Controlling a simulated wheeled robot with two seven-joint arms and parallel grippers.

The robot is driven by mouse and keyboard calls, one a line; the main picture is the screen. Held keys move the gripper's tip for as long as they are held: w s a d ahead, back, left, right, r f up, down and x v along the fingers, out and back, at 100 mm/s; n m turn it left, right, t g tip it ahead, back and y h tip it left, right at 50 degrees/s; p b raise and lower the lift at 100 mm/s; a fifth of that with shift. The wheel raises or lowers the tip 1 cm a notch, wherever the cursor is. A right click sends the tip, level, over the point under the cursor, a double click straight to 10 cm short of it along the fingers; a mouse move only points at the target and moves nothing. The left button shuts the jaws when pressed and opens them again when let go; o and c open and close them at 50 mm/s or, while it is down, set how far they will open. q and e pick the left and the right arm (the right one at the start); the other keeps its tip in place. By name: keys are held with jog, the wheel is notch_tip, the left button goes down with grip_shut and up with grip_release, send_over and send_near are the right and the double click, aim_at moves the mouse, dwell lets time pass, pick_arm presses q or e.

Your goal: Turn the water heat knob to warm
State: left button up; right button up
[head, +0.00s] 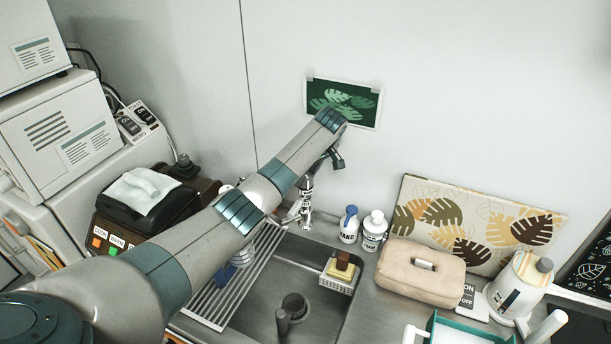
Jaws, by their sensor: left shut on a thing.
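My left arm reaches from the lower left across the sink to the back wall. My left gripper (337,159) is at its far end, just above and right of the chrome tap (304,197), and only a dark part of it shows below the wrist. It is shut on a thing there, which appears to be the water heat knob. My own arm hides the grip and the knob, so I cannot see which setting it points to. The tap stands behind the steel sink (318,262), partly covered by my arm. My right gripper is not in view.
A blue-capped bottle (348,226) and a white bottle (373,231) stand right of the tap. A beige bag (420,271), a leaf-patterned board (475,222) and a white kettle (520,284) are further right. A dark appliance (150,206) stands left of my arm.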

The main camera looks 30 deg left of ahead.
pick_arm(q)
jog(key=shift+r+n, duration=0.1)
jog(key=shift+n, duration=0.3)
jog(key=shift+a, duration=0.1)
jog(key=o, duration=1)
jog(key=shift+o, duration=0.2)
jog(key=shift+d+r+b, duration=0.3)
jog(key=shift+r+b, duration=0.05)
jog(key=shift+r, duration=0.1)
jog(key=v, duration=1.6)
jog(key=shift+r, duration=0.15)
